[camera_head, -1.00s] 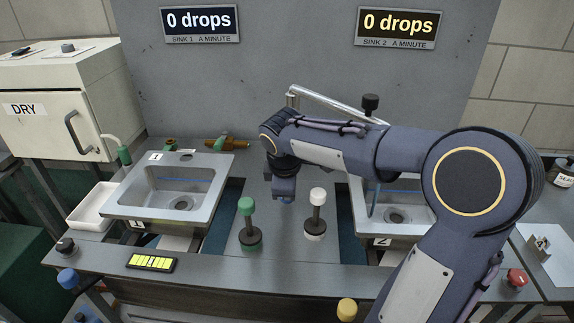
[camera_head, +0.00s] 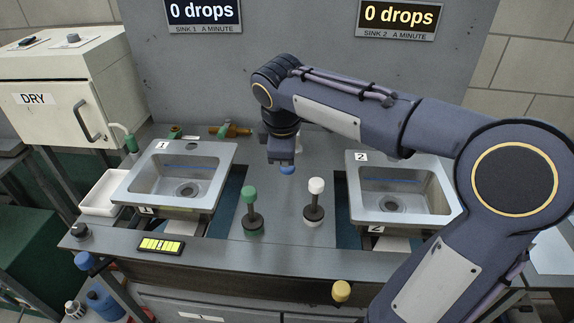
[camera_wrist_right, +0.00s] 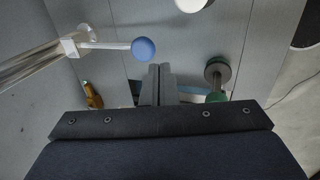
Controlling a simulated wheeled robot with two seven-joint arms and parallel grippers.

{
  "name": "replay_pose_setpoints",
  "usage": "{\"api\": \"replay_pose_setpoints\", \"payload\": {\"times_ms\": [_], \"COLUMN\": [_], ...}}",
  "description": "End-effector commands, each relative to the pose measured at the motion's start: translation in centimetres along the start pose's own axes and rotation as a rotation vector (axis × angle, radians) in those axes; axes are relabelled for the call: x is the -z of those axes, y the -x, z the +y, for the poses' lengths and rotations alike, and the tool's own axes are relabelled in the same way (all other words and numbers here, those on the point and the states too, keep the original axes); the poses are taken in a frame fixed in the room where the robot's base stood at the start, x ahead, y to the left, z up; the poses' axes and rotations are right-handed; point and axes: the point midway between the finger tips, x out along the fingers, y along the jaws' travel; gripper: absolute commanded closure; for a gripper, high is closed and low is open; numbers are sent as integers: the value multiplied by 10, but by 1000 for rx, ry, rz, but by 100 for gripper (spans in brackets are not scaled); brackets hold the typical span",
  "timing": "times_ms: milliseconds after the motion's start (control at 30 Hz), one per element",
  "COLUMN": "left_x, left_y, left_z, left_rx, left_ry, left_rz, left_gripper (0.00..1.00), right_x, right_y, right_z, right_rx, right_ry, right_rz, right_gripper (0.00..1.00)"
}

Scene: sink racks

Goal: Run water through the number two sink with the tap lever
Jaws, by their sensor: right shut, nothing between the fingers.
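The number two sink (camera_head: 362,210) is a grey basin at right, marked 2, its drain visible and no water stream in it. A lever with a blue ball knob (camera_wrist_right: 143,49) on a pale rod joins the chrome tap pipe (camera_wrist_right: 30,65) in the right wrist view. The knob (camera_head: 287,170) also shows in the head view just below my right gripper (camera_head: 281,152). My right gripper (camera_wrist_right: 159,72) is shut and empty, its tips beside the knob in the picture; contact cannot be told. My arm hides the tap pipe in the head view. My left gripper is out of view.
The sink 2 sign (camera_head: 397,17) reads 0 drops, as does the sink 1 sign (camera_head: 203,13). Green-topped (camera_head: 250,195) and white-topped (camera_head: 316,187) posts stand between the sinks. Sink 1 (camera_head: 140,187) is at left. A yellow knob (camera_head: 341,291) is on the front.

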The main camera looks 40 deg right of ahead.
Motion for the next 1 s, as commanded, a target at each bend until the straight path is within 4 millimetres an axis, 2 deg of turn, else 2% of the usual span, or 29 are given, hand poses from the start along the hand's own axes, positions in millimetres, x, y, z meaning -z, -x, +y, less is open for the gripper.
{"api": "replay_pose_setpoints", "payload": {"times_ms": [100, 233, 833, 933, 1000], "left_x": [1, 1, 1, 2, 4], "left_y": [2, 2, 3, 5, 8], "left_z": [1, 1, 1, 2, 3], "left_rx": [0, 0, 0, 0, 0], "left_ry": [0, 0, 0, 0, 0], "left_rz": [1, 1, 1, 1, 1], "left_gripper": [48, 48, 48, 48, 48], "right_x": [0, 0, -1, -9, -19], "right_y": [17, 24, 26, 28, 29], "right_z": [0, -1, -2, -16, -37], "right_rx": [-3, -2, -1, 17, 49], "right_ry": [-1, -1, -6, -64, -156], "right_rz": [2, 2, 5, 37, 88], "right_gripper": [100, 100, 100, 100, 100]}}
